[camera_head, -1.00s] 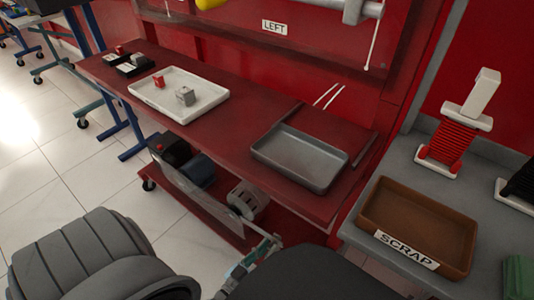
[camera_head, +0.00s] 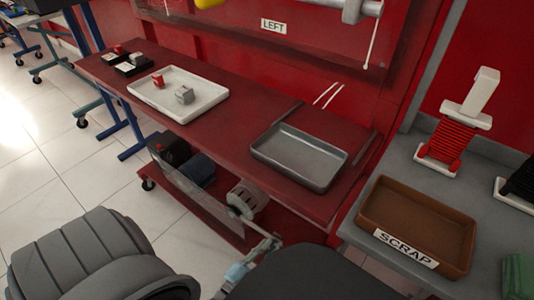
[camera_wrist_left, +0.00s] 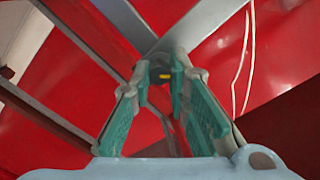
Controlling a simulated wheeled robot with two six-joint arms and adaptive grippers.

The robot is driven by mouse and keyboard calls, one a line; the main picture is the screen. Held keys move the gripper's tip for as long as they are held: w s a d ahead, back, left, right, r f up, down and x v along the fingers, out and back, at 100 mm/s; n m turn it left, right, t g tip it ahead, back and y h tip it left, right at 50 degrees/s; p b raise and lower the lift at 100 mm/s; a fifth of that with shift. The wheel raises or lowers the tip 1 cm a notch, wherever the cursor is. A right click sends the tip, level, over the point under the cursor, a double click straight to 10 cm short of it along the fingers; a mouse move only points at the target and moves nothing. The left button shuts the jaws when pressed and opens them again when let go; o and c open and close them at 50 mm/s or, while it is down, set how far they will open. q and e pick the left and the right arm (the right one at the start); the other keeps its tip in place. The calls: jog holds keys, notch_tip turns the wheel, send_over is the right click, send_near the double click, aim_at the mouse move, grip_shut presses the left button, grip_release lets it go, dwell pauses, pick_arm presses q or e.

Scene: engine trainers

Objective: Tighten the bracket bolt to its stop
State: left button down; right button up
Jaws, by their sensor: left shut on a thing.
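My left gripper (camera_head: 266,246) shows at the bottom middle of the head view, beside the lower shelf of the red bench. Grey metal arms, apparently the bracket (camera_wrist_left: 185,27), spread out just behind the fingertips. The fingers hide most of the bolt, and whether it sits at its stop cannot be told. My right gripper is not in view.
A grey ribbed round unit (camera_head: 246,198) is at the lower shelf near my gripper. On the red bench (camera_head: 222,120) are a white tray (camera_head: 205,108) with small blocks and an empty grey metal tray (camera_head: 300,158). A brown SCRAP bin (camera_head: 450,225) stands at right.

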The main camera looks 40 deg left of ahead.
pick_arm(q)
jog(key=m, duration=0.5)
jog(key=shift+m, duration=0.3)
jog(key=shift+f+m, duration=0.1)
jog(key=shift+m, duration=2.1)
jog(key=c, duration=1.5)
grip_release()
jog(key=shift+c, duration=0.2)
jog(key=s, duration=1.2)
jog(key=shift+d, duration=0.2)
